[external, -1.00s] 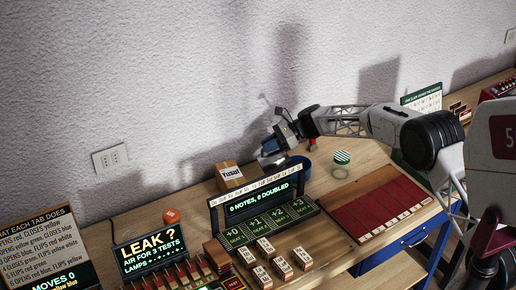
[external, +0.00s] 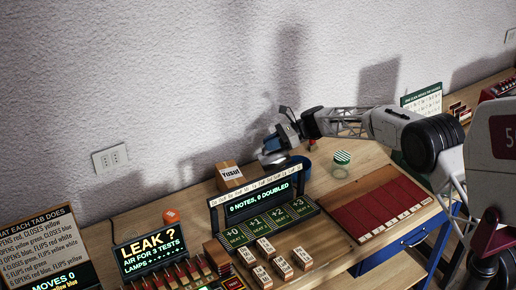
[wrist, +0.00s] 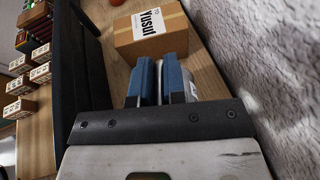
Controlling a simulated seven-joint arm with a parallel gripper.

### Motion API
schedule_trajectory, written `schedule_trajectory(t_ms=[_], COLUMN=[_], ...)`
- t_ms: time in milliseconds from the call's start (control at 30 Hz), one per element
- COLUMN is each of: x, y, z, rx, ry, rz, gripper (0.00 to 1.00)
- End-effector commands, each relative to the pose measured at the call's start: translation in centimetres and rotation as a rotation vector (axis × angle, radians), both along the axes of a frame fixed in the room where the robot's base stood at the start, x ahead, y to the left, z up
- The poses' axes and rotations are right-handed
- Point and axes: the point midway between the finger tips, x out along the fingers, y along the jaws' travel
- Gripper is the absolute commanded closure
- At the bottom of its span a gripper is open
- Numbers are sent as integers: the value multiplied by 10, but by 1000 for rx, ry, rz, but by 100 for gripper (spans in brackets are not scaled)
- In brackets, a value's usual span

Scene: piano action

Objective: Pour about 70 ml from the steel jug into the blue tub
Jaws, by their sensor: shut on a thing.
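My gripper (external: 276,146) is shut on the steel jug (external: 271,158), a small grey shape at the fingertips in the external view. The jug is held above the bench, beside and partly in front of the blue tub (external: 301,166). In the wrist view my blue fingers (wrist: 161,82) are close together, and a pale grey piece that looks like the jug (wrist: 193,84) shows past the right finger. The tub is mostly hidden behind the jug and the display. I cannot see any stream, or the liquid level in the jug or tub.
A cardboard box marked Yusuf (external: 231,176) stands just left of the jug. A lit display (external: 264,202) with a raised back is in front. A green-lidded jar (external: 341,163) stands right of the tub. A red panel (external: 376,209) lies at the right.

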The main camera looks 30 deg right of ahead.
Motion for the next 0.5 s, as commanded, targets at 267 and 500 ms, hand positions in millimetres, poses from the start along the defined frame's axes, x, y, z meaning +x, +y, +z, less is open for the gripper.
schedule_trajectory(t_ms=[267, 500], x=[-1, -3], y=[-7, -13], z=[3, 6], rx=[32, 60], ry=[-9, -17], rz=[0, -1], gripper=[100, 100])
